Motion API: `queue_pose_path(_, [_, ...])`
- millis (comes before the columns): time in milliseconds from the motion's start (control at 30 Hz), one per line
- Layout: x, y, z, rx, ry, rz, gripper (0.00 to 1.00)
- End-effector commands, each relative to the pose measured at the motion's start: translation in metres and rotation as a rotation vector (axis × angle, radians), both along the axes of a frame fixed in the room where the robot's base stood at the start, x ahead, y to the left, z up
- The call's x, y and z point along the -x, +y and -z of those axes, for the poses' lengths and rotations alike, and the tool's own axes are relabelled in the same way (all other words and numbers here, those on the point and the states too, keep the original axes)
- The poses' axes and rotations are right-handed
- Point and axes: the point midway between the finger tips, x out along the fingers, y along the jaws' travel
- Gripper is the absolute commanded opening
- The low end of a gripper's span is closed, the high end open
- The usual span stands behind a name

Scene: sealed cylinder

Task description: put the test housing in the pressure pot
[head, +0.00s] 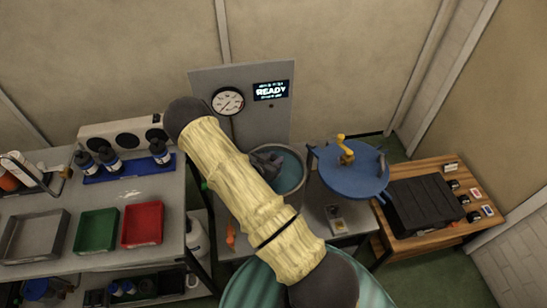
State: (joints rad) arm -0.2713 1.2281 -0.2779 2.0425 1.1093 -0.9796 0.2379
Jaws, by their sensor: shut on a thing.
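The pressure pot (291,178) stands on the middle bench, its round mouth open and its inside teal. Its blue lid (345,182), with a yellow fitting on top, is off to the right of the mouth. A dark grey shape at the left of the mouth looks like my gripper (267,160), shut on the test housing. My yellow-sleeved arm covers part of it, and I cannot make out the housing or how deep it sits.
A panel with a gauge (228,101) and a screen reading READY (271,91) stands behind the pot. The left bench holds red (143,222) and green (97,230) trays and dark bottles. A black case (425,205) lies on the wooden table at right.

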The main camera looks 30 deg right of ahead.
Motion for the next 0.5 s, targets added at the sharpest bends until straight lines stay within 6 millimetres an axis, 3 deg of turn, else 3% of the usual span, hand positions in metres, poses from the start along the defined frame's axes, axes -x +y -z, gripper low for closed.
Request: queue_pose_path(500, [-0.0004,-0.0003,0.0075,0.001,-0.002,0.0,0.0])
